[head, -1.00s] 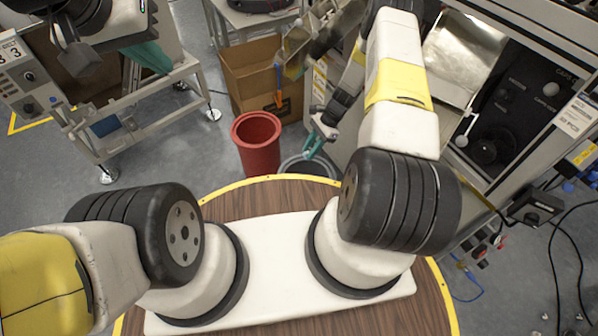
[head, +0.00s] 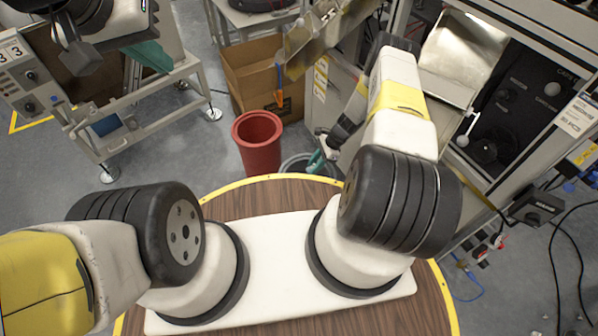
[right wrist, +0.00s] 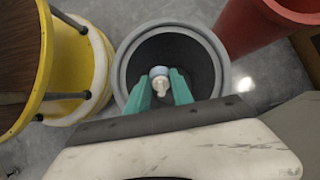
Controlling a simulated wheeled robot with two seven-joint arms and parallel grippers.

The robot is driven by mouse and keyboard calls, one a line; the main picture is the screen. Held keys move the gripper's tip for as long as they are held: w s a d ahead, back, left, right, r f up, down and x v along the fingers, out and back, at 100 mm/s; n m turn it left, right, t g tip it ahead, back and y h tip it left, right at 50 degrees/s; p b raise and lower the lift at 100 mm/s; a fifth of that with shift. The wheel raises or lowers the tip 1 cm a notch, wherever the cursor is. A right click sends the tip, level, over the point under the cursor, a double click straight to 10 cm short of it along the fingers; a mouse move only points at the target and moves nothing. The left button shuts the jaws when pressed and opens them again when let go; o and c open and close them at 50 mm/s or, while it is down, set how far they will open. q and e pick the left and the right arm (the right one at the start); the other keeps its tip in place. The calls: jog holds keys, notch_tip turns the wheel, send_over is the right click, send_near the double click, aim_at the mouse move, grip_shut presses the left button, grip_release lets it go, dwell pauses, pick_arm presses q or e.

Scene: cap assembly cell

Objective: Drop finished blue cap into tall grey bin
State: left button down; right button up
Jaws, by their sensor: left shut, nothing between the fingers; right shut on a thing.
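The tall grey bin (head: 293,165) stands on the floor right of the red bin, partly hidden behind the round table edge. Its round rim also shows in the right wrist view (right wrist: 122,72). My right gripper (head: 317,163) has teal fingers, with the tips over the bin's mouth. In the right wrist view it is shut on a small cap (right wrist: 158,72), pale blue with a white part, framed by the dark bin interior. I cannot tell how deep the tips are. My left gripper (head: 150,57) is far off at upper left, shut and empty, its teal fingers by a grey bench.
A red bin (head: 257,142) stands close beside the grey bin. A cardboard box (head: 250,75) is behind it. A grey machine (head: 470,60) stands close to my right arm. The wood-topped round base with yellow edge (right wrist: 40,75) is left of the bin.

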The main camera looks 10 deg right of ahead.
jog(key=o, duration=0.9)
jog(key=shift+v, duration=3.9)
jog(key=shift+r, duration=0.1)
